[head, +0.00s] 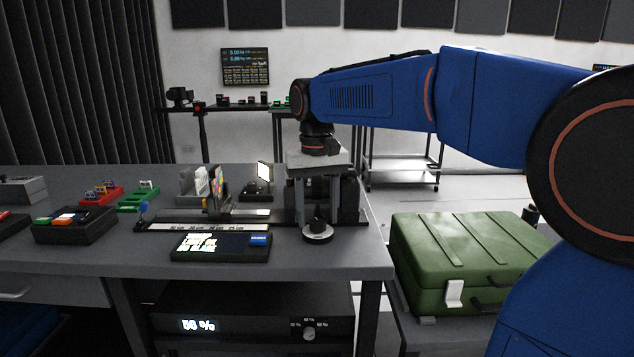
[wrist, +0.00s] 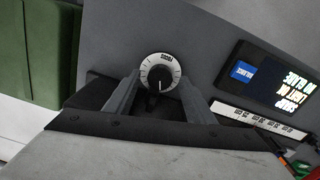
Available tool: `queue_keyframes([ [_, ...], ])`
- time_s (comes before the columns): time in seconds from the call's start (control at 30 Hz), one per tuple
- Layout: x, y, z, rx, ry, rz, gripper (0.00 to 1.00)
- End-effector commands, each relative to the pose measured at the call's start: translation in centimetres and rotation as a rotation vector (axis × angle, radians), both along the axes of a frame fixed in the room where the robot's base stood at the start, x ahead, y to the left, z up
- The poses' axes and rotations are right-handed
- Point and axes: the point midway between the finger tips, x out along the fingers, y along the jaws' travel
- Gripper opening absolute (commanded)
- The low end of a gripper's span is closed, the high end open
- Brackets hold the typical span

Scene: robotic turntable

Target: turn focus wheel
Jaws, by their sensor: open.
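The focus wheel (head: 317,233) is a black knob on a round white dial at the right end of the optical rail, near the table's front edge. In the wrist view the wheel (wrist: 160,72) shows tick marks around its rim and a pale pointer line. My gripper (head: 316,216) points down above and behind the wheel, its two grey fingers spread. In the wrist view my gripper (wrist: 159,88) is open, with a fingertip on either side of the wheel's lower part. I cannot tell whether either finger touches it.
A ruled rail (head: 208,227) with upright slides and a small lit screen runs left of the wheel. A dark display panel (head: 220,246) with a blue button lies in front of it. A green case (head: 470,250) stands right of the table (head: 335,262).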

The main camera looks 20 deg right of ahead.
Motion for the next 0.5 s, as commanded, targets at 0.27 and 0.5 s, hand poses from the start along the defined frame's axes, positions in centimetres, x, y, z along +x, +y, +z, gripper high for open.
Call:
queue_keyframes([
  [0.27, 0.1, 0.1, 4.8, 0.001, -0.003, 0.0, 0.5],
  [0.5, 0.1, 0.2, 9.5, 0.001, -0.002, 0.0, 0.5],
])
